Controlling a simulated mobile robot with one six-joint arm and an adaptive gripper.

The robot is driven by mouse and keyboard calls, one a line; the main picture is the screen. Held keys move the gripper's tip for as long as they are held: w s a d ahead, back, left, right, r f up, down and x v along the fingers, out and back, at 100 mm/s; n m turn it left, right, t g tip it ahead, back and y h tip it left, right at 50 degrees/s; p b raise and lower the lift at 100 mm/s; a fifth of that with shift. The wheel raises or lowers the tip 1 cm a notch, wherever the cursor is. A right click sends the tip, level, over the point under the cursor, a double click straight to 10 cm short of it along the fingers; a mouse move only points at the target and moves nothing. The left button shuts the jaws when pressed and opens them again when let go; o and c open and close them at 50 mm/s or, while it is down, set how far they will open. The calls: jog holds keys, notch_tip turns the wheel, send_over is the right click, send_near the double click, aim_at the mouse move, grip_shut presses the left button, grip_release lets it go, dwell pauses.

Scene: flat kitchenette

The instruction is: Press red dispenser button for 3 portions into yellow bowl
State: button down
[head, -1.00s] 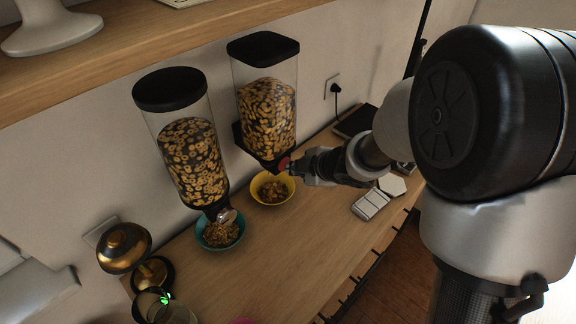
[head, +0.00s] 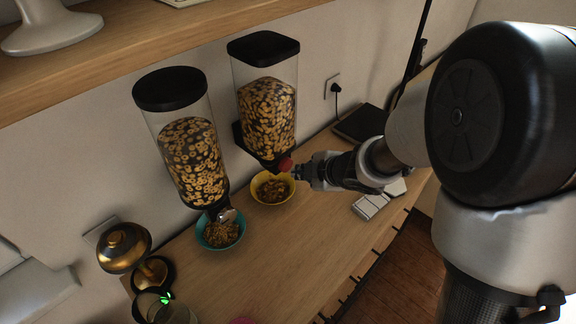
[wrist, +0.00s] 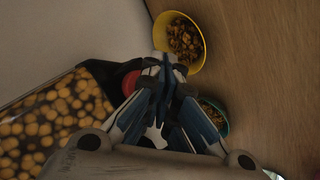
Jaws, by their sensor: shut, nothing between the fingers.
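The red button (head: 286,164) is on the front of the right dispenser (head: 266,100), which is full of cereal rings. The yellow bowl (head: 258,181) stands under that dispenser and holds some cereal. My gripper (head: 297,171) is shut and empty, with its tips just right of the red button; the head view does not settle whether they touch. In the wrist view the red button (wrist: 131,82) shows beside the shut fingers (wrist: 164,68), with the yellow bowl (wrist: 201,56) beyond them.
A left dispenser (head: 190,145) stands over a teal bowl (head: 238,235) with cereal. Dark golden round objects (head: 124,246) stand at the counter's left end. A white segmented tray (head: 370,206) lies right of the bowls. The counter front is clear.

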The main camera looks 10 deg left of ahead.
jog(key=s+d, duration=0.1)
jog(key=d, duration=0.1)
jog(key=s+d, duration=0.2)
dwell(0.5)
dwell(0.7)
jog(key=s+d+r+m+t+h, duration=0.2)
jog(key=s+d+r+m+h, duration=0.2)
jog(key=d+r+m+h, duration=0.55)
jog(key=s+d+r+m+g+y, duration=0.1)
jog(key=s+m, duration=0.4)
jog(key=s, duration=0.5)
jog(key=s+d+r+m+g+y, duration=0.1)
jog(key=s+r+m+g+y, duration=0.1)
jog(key=s+m, duration=0.4)
jog(key=s+r+g, duration=0.1)
jog(key=s, duration=0.4)
jog(key=shift+s+d+r+y, duration=0.15)
jog(key=shift+d+r+y, duration=0.15)
jog(key=shift+r+y, duration=0.05)
